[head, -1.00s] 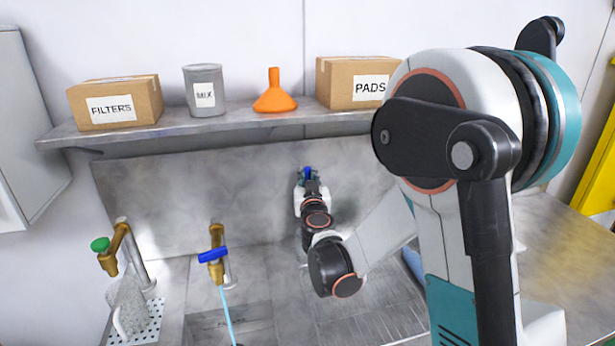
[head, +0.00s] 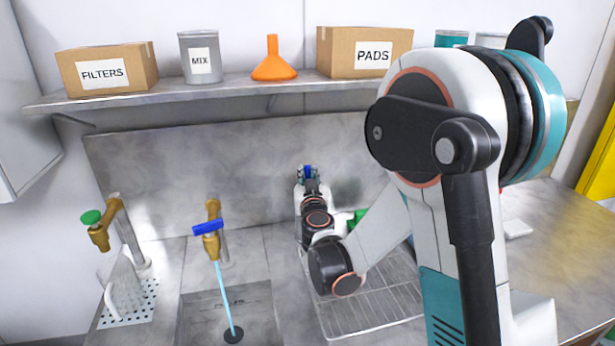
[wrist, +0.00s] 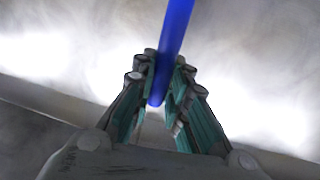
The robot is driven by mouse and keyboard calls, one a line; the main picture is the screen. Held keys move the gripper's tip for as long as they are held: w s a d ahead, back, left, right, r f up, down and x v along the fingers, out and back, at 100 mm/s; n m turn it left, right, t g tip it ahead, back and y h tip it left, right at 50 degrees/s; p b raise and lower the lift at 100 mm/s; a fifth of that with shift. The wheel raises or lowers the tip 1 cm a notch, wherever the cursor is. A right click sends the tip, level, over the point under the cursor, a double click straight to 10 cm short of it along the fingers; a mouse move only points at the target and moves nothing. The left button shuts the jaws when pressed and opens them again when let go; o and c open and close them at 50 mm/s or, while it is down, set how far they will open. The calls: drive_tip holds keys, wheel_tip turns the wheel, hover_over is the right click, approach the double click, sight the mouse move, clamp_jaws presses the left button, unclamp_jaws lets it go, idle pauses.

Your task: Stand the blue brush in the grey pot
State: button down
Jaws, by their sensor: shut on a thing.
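My gripper (head: 307,173) is raised in front of the backsplash, at the middle of the head view. In the wrist view my gripper (wrist: 163,100) is shut on a blue rod-like handle (wrist: 174,40), which I take as the blue brush. The handle slants up out of the picture, and its lower end is between the fingers. The brush's bristles are not in view. Only a small bit of blue shows at the fingers in the head view. A grey can marked MIX (head: 199,57) stands upright on the shelf; I cannot tell whether it is the grey pot.
The shelf (head: 200,96) holds a FILTERS box (head: 107,70), an orange funnel (head: 273,62) and a PADS box (head: 364,52). Water runs from the blue-handled tap (head: 209,232). A green-handled tap (head: 97,228) stands left. A wire rack (head: 375,312) lies under my arm.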

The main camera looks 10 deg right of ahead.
drive_tip(key=shift+f+b, duration=0.3)
drive_tip(key=shift+f, duration=0.2)
drive_tip(key=c, duration=1.5)
unclamp_jaws()
drive_tip(key=s, duration=0.4)
drive_tip(key=s+a, duration=0.1)
drive_tip(key=s, duration=0.3)
drive_tip(key=s+a, duration=0.1)
drive_tip(key=s, duration=0.3)
drive_tip(key=shift+d, duration=0.1)
